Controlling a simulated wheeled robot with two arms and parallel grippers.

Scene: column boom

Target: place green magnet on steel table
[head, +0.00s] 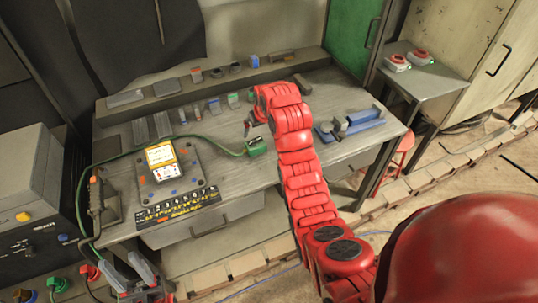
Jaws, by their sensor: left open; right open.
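A green block (258,147), which looks like the green magnet, sits on the long grey workbench (270,182), with a green cable running left from it. I cannot tell for sure whether this bench or the small grey side table (440,84) at the right is the steel table. My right gripper (248,125) is at the end of the red arm, above the bench just behind the green block, apart from it; its fingers are small and partly hidden by the arm.
A grey plate with a yellow-and-white device (163,163) and a black numbered strip (178,207) lie at the bench's left. A blue tool (350,123) lies at its right. Small blocks line the back. Two red buttons (397,63) stand on the side table. A grey console (30,190) stands left.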

